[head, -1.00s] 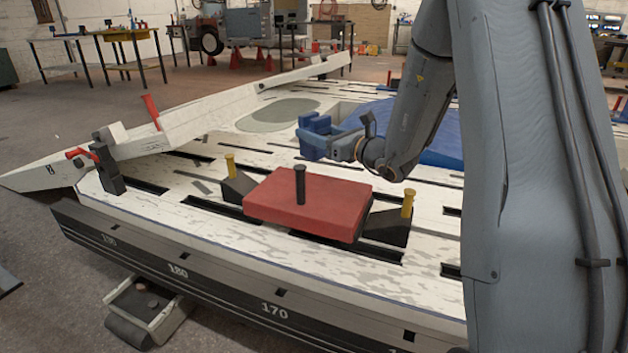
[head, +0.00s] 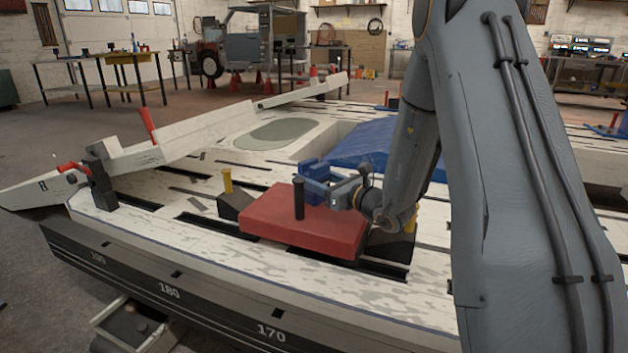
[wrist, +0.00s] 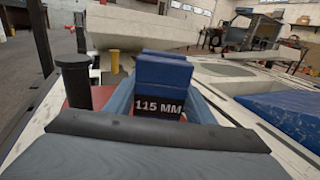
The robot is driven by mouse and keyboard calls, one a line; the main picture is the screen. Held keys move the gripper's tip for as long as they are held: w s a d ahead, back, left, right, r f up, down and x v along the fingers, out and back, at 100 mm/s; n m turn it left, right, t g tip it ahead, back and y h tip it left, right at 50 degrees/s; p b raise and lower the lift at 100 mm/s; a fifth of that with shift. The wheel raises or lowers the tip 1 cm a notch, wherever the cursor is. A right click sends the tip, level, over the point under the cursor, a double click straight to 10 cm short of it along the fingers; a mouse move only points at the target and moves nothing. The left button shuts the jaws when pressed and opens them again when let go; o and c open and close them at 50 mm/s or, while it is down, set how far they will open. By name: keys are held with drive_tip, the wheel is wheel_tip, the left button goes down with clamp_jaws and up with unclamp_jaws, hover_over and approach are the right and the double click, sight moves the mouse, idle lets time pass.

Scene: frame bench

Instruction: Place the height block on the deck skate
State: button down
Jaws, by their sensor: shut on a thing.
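The height block (wrist: 165,72) is blue with a black "115 MM" label and stands between my gripper's blue fingers in the wrist view. My gripper (head: 325,187) is shut on it in the head view, at the far right part of the red deck skate (head: 290,228). The skate is a flat red slab with a black upright post (head: 298,198); its red top shows partly in the wrist view (wrist: 102,96), left of the block. The block's underside is hidden, so I cannot tell whether it touches the skate.
Dark wedges with yellow pegs stand at the skate's left (head: 227,180) and right, the right one partly hidden by my arm. A blue ramp (head: 375,146) lies behind. A white beam (head: 195,140) with red handles lies at the left. The slotted white deck is clear in front.

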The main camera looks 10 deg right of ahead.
sight(322, 181)
drive_tip(key=c, duration=0.8)
unclamp_jaws()
drive_tip(key=shift+s+d, duration=0.1)
drive_tip(key=shift+s, duration=0.05)
drive_tip(key=p+v, duration=0.2)
drive_tip(key=v, duration=0.5)
drive_tip(key=shift+p, duration=0.4)
drive_tip(key=shift+s, duration=0.1)
